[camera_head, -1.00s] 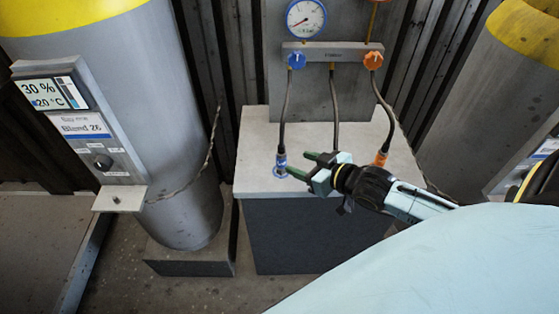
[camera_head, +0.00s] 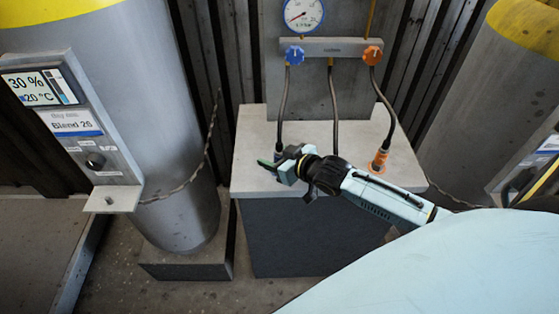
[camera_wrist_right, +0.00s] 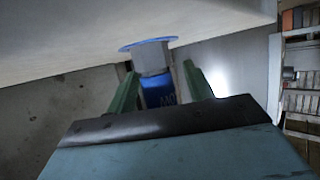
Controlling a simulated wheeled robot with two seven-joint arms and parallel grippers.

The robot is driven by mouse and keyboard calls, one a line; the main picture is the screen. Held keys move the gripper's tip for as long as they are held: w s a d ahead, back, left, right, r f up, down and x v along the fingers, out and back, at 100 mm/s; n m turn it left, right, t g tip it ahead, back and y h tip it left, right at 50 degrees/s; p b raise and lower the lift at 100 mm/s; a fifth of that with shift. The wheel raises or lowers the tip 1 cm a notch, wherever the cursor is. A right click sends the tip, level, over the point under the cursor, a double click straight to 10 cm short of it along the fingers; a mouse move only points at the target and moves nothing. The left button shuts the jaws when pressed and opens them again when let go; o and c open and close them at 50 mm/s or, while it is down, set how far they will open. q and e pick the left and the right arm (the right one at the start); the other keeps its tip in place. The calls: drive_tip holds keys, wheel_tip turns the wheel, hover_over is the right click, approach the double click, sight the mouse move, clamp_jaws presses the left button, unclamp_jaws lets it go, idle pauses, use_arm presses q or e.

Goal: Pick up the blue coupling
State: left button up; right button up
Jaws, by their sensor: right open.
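The blue coupling (camera_wrist_right: 158,93) shows in the right wrist view between the two green fingers, with a grey section and a wide blue ring beside it. My right gripper (camera_wrist_right: 161,85) is open around it, with a finger on each side. Whether a finger touches it cannot be told. In the head view my right gripper (camera_head: 268,165) is at the left part of the grey block's top, at the lower end of the left hose, and mostly hides the coupling there. My left gripper is not in view.
An orange coupling (camera_head: 378,161) stands on the grey block (camera_head: 330,135) to the right. Dark hoses hang from the panel with a blue knob (camera_head: 294,55) and an orange knob (camera_head: 372,55). A large grey cylinder (camera_head: 170,120) stands at left.

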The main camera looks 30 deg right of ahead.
drive_tip(key=shift+c, duration=0.9)
clamp_jaws()
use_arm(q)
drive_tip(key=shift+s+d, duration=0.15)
use_arm(e)
drive_tip(key=shift+r, duration=0.15)
